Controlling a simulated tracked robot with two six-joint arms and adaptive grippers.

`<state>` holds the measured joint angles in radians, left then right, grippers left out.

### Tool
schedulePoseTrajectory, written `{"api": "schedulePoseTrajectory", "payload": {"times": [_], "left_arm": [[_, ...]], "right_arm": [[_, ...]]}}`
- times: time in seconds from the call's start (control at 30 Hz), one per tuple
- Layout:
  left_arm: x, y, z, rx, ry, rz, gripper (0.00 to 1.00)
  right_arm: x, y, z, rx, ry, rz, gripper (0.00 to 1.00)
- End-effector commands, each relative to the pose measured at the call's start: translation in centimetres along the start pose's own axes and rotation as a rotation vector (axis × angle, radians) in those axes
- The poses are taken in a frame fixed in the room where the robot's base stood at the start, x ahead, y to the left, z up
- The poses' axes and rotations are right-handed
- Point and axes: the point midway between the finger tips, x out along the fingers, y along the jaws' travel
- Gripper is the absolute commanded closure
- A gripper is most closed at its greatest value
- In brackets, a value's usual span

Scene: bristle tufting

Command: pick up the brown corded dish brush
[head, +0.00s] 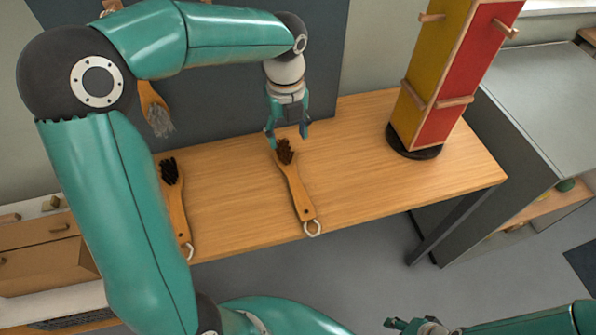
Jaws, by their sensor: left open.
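The brown corded dish brush (298,190) lies on the wooden table (365,180), with brown bristles at its far end and a pale cord loop at the near end of its handle. My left gripper (288,140) is open and points down right by the bristle head. From this view I cannot tell whether its fingers touch the brush. My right gripper (418,326) shows only in part at the bottom edge, away from the table; its jaw state is unclear.
A black-bristled brush (174,196) lies to the left, partly behind my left arm. A pale-bristled brush (156,110) is at the upper left. A red and yellow tower with pegs (440,75) stands at the right on a dark base. The tabletop between brush and tower is clear.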

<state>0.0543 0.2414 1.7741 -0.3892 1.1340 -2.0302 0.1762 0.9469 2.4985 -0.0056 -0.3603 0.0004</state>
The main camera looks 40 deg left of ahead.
Motion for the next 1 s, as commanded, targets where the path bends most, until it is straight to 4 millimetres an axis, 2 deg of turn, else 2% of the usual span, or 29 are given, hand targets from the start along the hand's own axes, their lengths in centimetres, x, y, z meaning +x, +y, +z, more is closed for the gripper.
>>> {"api": "schedulePoseTrajectory", "payload": {"times": [0.2,0.4,0.7,1.0], "left_arm": [[5.0,-0.6,-0.3,0.013,0.006,0.007,0.39],[8.6,-0.8,-0.4,0.016,0.005,0.005,0.39],[10.6,-0.9,-0.4,0.017,0.004,0.003,0.39],[14.6,-0.9,-0.4,0.016,0.004,0.003,0.39]], "right_arm": [[0.1,0.1,0.0,0.001,-0.001,0.0,0.6],[0.1,0.1,0.0,0.0,0.0,0.0,0.6],[0.0,0.0,0.0,0.0,0.0,0.0,0.6],[-0.3,-0.1,0.0,0.0,0.0,0.0,0.6]]}}
